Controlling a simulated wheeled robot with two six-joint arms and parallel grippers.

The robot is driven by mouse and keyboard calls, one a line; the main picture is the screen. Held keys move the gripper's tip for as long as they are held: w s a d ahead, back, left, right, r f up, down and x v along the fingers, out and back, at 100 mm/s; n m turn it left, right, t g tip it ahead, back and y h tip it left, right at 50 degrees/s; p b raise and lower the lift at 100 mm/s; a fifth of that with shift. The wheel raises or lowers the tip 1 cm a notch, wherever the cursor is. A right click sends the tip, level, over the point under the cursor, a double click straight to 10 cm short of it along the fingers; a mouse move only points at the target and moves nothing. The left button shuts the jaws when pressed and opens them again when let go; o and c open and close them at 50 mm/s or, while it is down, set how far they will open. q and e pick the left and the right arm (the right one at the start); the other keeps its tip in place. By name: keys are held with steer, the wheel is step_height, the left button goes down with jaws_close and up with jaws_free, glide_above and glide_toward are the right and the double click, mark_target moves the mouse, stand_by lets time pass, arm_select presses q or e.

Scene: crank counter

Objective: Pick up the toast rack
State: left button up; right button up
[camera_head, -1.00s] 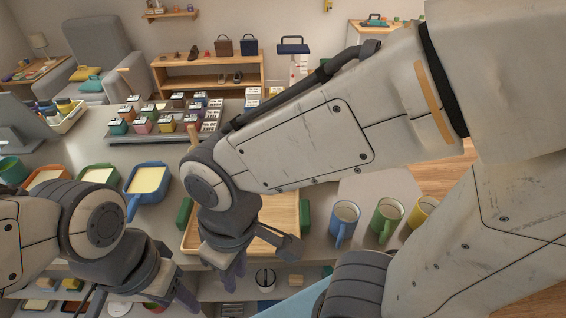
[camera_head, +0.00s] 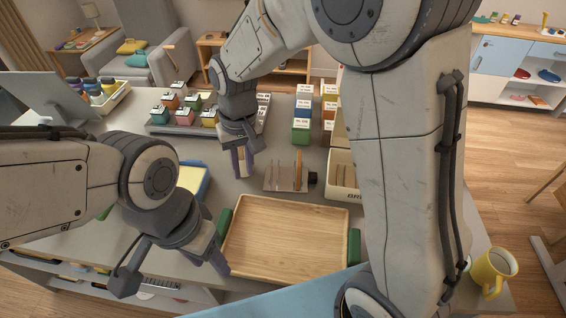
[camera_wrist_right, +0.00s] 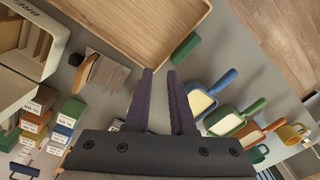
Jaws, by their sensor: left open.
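A small slatted item (camera_head: 160,283) on the low shelf at the lower left of the head view may be the toast rack. It is small and partly cut off by my left arm, so I cannot be sure. My left gripper (camera_head: 218,266) is open and empty, over the left edge of the wooden tray, to the right of that item. My right gripper (camera_head: 241,168) hangs above the counter behind the tray. It is open in the right wrist view (camera_wrist_right: 161,72), with nothing between its fingers.
The wooden tray (camera_head: 290,235) with green handles lies at the counter's front. A board with an upright wooden peg (camera_head: 285,178) and a slotted box (camera_head: 341,187) stand behind it. Labelled containers (camera_head: 301,130) are farther back. A yellow mug (camera_head: 492,272) is at right.

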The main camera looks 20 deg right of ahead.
steer(key=w+d+f+m, duration=0.3)
steer(key=w+d+f, duration=0.2)
steer(key=w, duration=0.5)
steer(key=m+p, duration=0.3)
glide_toward(291, 175)
steer(key=shift+h, duration=0.3)
steer(key=a, duration=0.4)
steer(key=shift+w+a+f, duration=0.15)
steer(key=shift+w+a, duration=0.2)
steer(key=shift+f, duration=0.3)
step_height(291, 175, down, 4)
steer(key=p, duration=0.2)
steer(key=shift+s+a+f+p, duration=0.15)
steer(key=shift+f+p, duration=0.1)
steer(key=shift+p, duration=0.1)
steer(key=shift+f, duration=0.45)
jaws_close()
